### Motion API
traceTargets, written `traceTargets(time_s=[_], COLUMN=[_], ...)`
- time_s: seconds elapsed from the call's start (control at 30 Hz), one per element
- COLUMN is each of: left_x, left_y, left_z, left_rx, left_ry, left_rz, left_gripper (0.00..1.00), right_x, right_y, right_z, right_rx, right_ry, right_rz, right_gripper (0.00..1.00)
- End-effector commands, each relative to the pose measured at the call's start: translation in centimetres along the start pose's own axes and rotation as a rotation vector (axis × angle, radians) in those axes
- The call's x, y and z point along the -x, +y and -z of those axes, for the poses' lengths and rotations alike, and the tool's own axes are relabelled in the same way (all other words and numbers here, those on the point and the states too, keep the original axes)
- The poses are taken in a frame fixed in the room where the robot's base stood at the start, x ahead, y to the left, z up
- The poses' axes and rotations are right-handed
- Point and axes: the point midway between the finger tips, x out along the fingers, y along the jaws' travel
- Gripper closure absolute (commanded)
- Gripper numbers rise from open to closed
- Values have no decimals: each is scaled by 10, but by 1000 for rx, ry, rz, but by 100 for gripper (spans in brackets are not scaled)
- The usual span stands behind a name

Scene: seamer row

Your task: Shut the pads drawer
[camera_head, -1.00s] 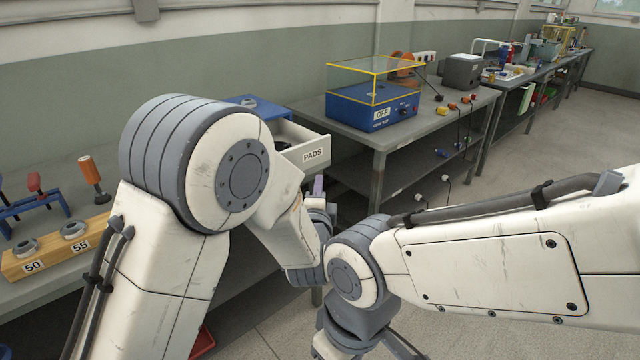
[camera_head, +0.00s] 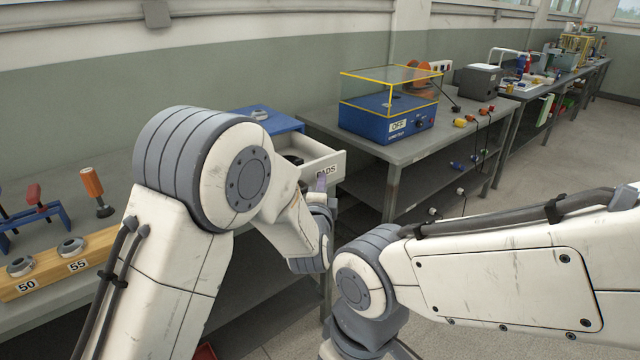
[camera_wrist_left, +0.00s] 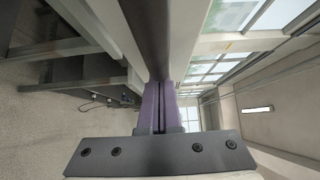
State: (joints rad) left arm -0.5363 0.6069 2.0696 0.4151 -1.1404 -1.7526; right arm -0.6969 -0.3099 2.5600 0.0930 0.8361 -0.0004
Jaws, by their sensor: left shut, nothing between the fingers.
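The pads drawer (camera_head: 337,162) is a pale drawer with a "PADS" label on its front. It stands open, pulled out of a blue cabinet (camera_head: 275,122) on the bench, and dark items show inside it. My left gripper (camera_head: 321,181) has purple fingers and is at the drawer's front, overlapping the label's lower left part. I cannot tell whether it touches the front. In the left wrist view the fingers (camera_wrist_left: 159,108) are shut together with nothing between them, pointing at a dark bar close ahead. My right arm crosses at the right, but its gripper is out of view.
A blue tester (camera_head: 390,118) with a yellow-edged clear cover stands on the bench behind the drawer. A wooden block (camera_head: 40,283) with rings and an orange-handled tool (camera_head: 93,184) are at the left. Open floor lies to the right.

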Motion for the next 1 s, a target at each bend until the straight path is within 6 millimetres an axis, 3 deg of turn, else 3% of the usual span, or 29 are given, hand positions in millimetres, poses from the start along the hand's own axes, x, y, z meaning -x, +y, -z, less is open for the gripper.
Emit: traceTargets(time_s=[0.27,0.8,1.0], left_x=[-11,-94,-113], left_y=[0,2,2], left_z=[-13,-101,-128], left_rx=[0,0,-1], left_ry=[-5,-9,-10], left_rz=[1,2,1], left_gripper=[100,100,100], right_x=[-2,-20,-28], right_y=[0,2,2], right_z=[0,-1,-2], right_rx=[0,0,0], right_ry=[0,0,0], right_rz=[0,0,0], right_gripper=[51,51,51])
